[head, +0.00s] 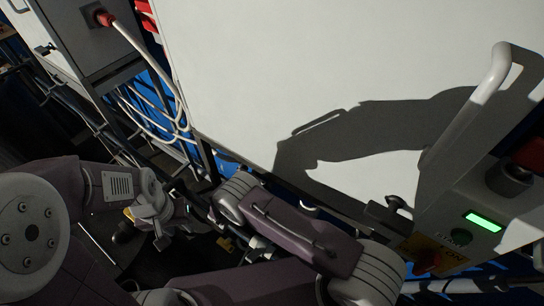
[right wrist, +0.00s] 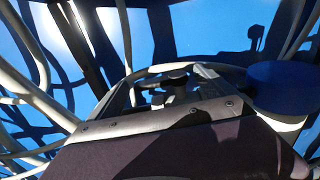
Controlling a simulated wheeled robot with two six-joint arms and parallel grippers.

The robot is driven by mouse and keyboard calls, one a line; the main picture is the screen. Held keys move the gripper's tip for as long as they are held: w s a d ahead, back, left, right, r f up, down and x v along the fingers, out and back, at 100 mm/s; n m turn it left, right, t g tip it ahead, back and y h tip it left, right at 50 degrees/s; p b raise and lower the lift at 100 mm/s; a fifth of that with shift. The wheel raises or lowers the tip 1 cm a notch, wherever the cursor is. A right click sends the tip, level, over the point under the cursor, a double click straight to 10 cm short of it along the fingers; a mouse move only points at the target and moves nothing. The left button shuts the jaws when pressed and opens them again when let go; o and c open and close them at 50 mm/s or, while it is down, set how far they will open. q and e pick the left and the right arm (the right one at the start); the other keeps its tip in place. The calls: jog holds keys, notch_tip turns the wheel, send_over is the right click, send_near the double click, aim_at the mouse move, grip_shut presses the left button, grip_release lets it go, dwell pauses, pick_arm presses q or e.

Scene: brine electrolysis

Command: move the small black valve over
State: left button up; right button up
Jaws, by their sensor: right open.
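A small black valve-like fitting (head: 398,203) sits on the lower edge of the large pale panel, left of the control box in the head view. Another small black fitting (head: 45,48) is on the grey cabinet at the upper left; I cannot tell which is the valve meant. My left gripper (head: 162,222) is low at the left of centre, apart from both fittings; its jaws are too dark and small to read. My right gripper (right wrist: 172,88) shows in the right wrist view, open, with nothing clearly between its jaws. Neither fitting is clear in that view.
The pale panel (head: 270,60) fills the middle. Pale hoses (head: 150,58) hang at the left; several more pipes (right wrist: 40,95) crowd the wrist view.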

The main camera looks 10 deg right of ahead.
jog(key=shift+s+a+r, duration=0.2)
jog(key=shift+s+a, duration=0.1)
jog(key=shift+s, duration=0.05)
jog(key=shift+c, duration=0.9)
jog(key=shift+s+r, duration=0.1)
jog(key=c, duration=1.2)
pick_arm(q)
notch_tip(320, 180, up, 6)
jog(key=s+p, duration=0.1)
jog(key=p, duration=0.5)
jog(key=shift+a+r, duration=0.2)
jog(key=shift+a, duration=0.1)
pick_arm(e)
jog(key=shift+s+d+n+t+y, duration=0.15)
jog(key=shift+s+n+t+y, duration=0.2)
jog(key=shift+n+t+y, duration=0.8)
jog(key=shift+s+d+n+t+y, duration=0.15)
jog(key=shift+s+n+t+y, duration=0.3)
jog(key=shift+n+y, duration=1.3)
jog(key=shift+s+d+n+t+y, duration=0.2)
jog(key=shift+n+t+y, duration=0.6)
jog(key=shift+y, duration=1.3)
jog(key=shift+a+y, duration=0.1)
jog(key=shift+y, duration=0.2)
